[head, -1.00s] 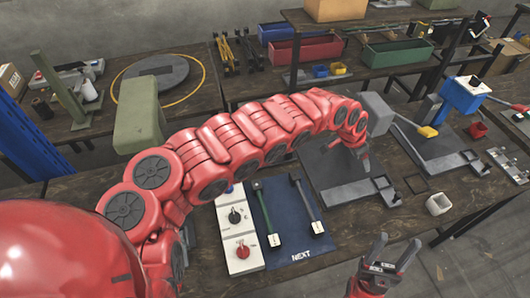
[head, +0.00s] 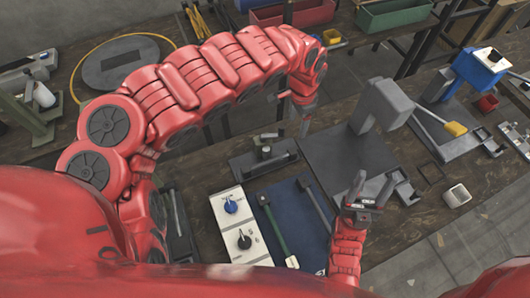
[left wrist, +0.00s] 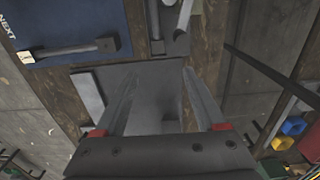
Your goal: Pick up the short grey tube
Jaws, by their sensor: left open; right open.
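A small grey tube-like piece (head: 265,152) stands on a dark fixture left of the grey press in the head view; it is too small to be sure it is the short grey tube. My right gripper (head: 362,195) is open and empty near the front.
The grey press (head: 385,105) stands right of my left gripper on a dark base plate (head: 332,150). A blue mat (head: 285,205) with long-handled tools and a white switch box (head: 238,225) lie in front. A pale square cup (head: 456,196) is at right.

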